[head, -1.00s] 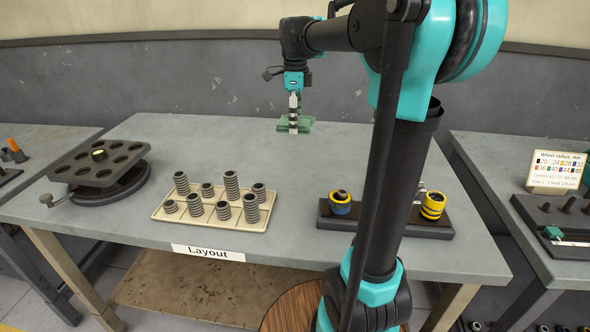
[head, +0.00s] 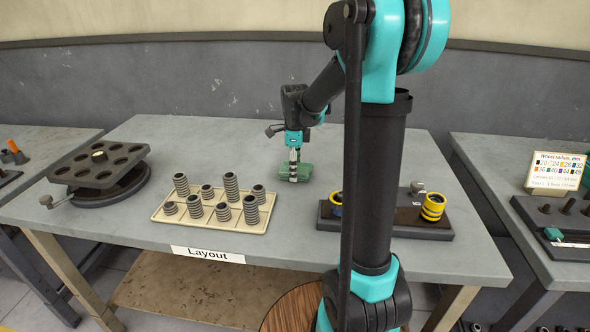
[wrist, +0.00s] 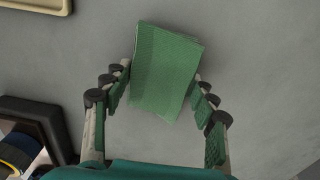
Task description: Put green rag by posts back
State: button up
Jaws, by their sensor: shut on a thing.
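The green rag (head: 304,172) is a folded block at my gripper, over the middle of the table beyond the post board. It also shows in the wrist view (wrist: 165,72), between the fingertips. My gripper (head: 294,174) points down and is shut on the rag; it also shows in the wrist view (wrist: 162,85). I cannot tell whether the rag touches the table. The board with dark posts (head: 385,216) is at the right front of the table. It carries yellow rings (head: 433,206), and my arm hides its middle part.
A cream tray (head: 215,226) with several stacks of grey rings stands left of the board. A dark plate with holes (head: 100,163) stands at the far left. The table (head: 230,140) is clear at the back. A Layout label (head: 207,254) is on the front edge.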

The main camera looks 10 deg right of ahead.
jog(key=shift+f, duration=0.3)
jog(key=o, duration=1.1)
jog(key=shift+r, duration=0.1)
notch_tip(320, 180, up, 12)
jog(key=shift+r, duration=0.1)
